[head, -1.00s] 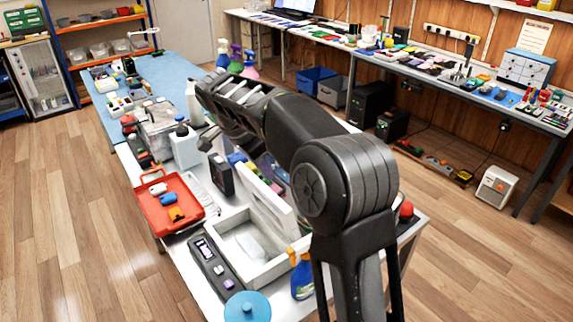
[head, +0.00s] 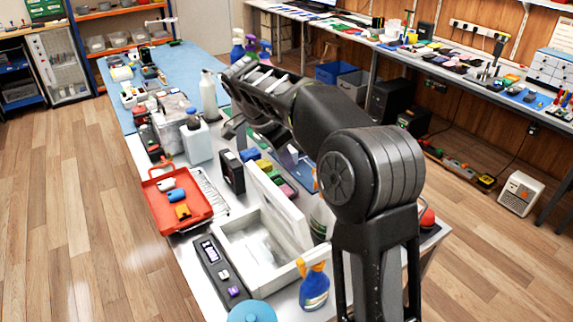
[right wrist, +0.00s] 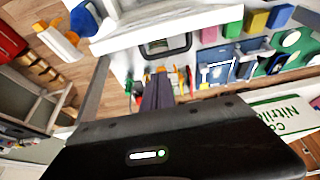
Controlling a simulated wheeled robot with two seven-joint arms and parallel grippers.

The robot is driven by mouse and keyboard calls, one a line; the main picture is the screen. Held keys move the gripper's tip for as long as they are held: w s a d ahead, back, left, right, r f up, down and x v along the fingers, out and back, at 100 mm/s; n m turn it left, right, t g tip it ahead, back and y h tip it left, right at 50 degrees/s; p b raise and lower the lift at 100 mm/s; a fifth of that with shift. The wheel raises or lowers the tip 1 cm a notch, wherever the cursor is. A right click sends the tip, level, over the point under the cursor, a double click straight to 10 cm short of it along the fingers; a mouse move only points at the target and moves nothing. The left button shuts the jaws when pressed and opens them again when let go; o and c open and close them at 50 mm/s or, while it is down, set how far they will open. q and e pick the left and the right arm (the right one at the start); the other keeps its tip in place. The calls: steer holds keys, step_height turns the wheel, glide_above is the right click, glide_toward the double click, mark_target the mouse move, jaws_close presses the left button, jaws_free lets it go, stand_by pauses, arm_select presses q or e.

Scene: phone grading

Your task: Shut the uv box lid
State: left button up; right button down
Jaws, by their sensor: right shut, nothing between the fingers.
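The white uv box (head: 224,252) stands open on the near part of the bench. Its white lid (head: 280,206) is raised, standing steeply along the box's right side. The tray inside shows pale and glossy. My right gripper (head: 231,128) is beyond the box and lid, above the bench, apart from the lid in the head view. In the right wrist view its dark fingers (right wrist: 157,92) are together and empty, and a white panel edge, likely the lid (right wrist: 165,30), runs across the top. The left gripper is not in view.
An orange-red tray (head: 152,208) with small items lies left of the box. A dark device (head: 216,270), a blue spray bottle (head: 314,288) and a blue round lid (head: 252,312) are close in front. A black box (head: 231,172) and white bottle (head: 196,140) stand beyond.

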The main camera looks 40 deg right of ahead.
arm_select(q)
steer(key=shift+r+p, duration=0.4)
steer(key=shift+p, duration=0.55)
arm_select(e)
steer(key=x, duration=0.7)
steer(key=shift+f, duration=0.4)
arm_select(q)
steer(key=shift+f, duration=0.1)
arm_select(e)
steer(key=shift+d, duration=0.2)
